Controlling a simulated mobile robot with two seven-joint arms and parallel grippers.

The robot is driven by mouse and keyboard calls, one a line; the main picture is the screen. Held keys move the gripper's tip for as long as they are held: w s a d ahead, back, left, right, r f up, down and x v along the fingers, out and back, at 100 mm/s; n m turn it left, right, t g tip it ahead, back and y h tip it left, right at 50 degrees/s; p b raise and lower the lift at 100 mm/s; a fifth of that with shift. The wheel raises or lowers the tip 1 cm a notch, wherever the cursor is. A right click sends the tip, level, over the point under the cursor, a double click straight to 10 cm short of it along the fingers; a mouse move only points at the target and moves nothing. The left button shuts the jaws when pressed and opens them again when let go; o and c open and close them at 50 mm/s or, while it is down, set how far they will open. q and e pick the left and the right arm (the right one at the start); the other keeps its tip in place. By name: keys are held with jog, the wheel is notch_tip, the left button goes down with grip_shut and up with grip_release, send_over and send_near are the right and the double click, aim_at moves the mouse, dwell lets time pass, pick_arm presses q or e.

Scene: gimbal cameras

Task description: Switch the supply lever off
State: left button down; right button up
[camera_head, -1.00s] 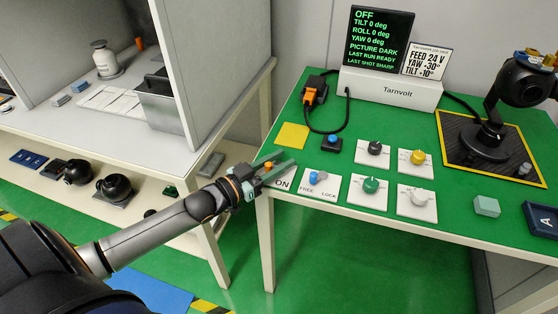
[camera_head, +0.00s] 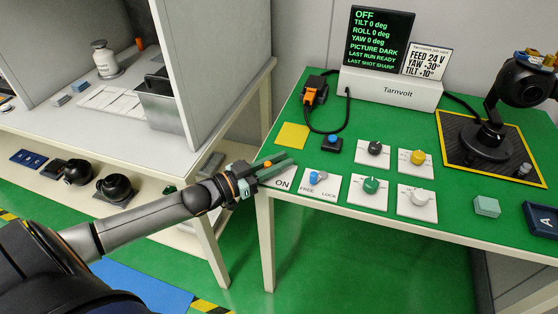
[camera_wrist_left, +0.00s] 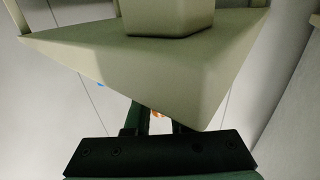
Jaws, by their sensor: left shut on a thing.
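The supply lever's plate (camera_head: 283,184), marked ON, lies at the front left corner of the green table. My left gripper (camera_head: 267,168) reaches over this plate from the left and is shut on the lever. Only a small orange part of the lever (camera_head: 268,164) shows between the fingers; the rest is hidden, so its exact position cannot be told. In the left wrist view an orange bit (camera_wrist_left: 155,114) shows between the dark fingers (camera_wrist_left: 153,120). The Tarnvolt display (camera_head: 379,40) reads OFF, with picture dark. My right gripper is not in view.
Right of the lever is a FREE/LOCK switch (camera_head: 318,184) with a blue knob. Black, yellow, green and white dials (camera_head: 374,153) sit close by. A gimbal camera (camera_head: 487,135) stands at the right. A white bench (camera_head: 120,100) is at the left, with a gap between the tables.

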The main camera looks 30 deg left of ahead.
pick_arm(q)
jog(key=shift+m+g+h, duration=0.3)
jog(key=shift+m+h, duration=0.1)
jog(key=shift+h, duration=0.2)
jog(key=c, duration=0.8)
grip_release()
jog(key=shift+o, duration=0.2)
jog(key=p+v, duration=0.3)
jog(key=v, duration=0.9)
jog(key=shift+s, duration=0.25)
jog(key=shift+a, duration=0.15)
